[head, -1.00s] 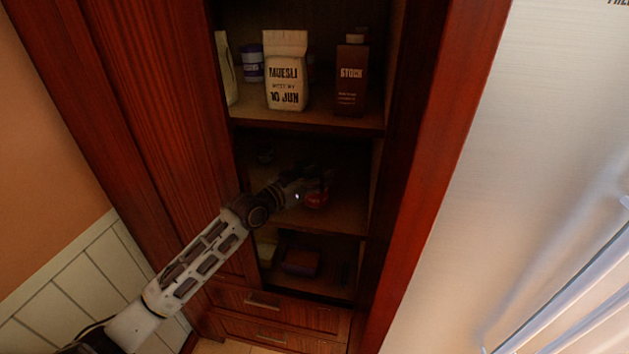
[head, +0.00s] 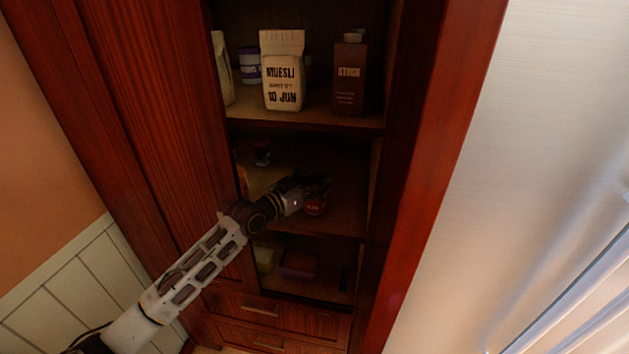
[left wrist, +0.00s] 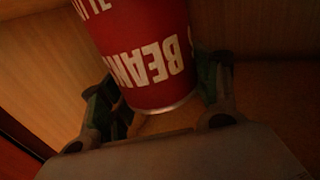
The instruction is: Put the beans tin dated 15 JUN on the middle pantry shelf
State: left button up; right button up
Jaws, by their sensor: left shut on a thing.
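The red beans tin (head: 315,206) is in my left gripper (head: 306,194), inside the pantry at the middle shelf (head: 343,212). The left wrist view shows the tin (left wrist: 150,60) large between the two fingers of my left gripper (left wrist: 158,98), with "BEANS" upside down in white letters. Its date is not readable in these frames. The gripper is shut on the tin. Whether the tin's base touches the shelf I cannot tell. My right gripper is in neither view.
A small dark jar (head: 262,153) stands at the back left of the middle shelf. The lower shelf holds dim packages (head: 298,264). The middle shelf's right side looks clear.

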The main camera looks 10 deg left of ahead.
pick_arm(q)
jog(key=shift+f, duration=0.3)
dwell(0.4)
jog(key=o, duration=1.4)
jog(key=shift+o, duration=0.2)
jog(key=shift+f, duration=0.15)
jog(key=shift+s+a, duration=0.1)
jog(key=shift+s, duration=0.1)
jog(key=v, duration=1.1)
jog(key=shift+s, duration=0.25)
jog(key=shift+a, duration=0.15)
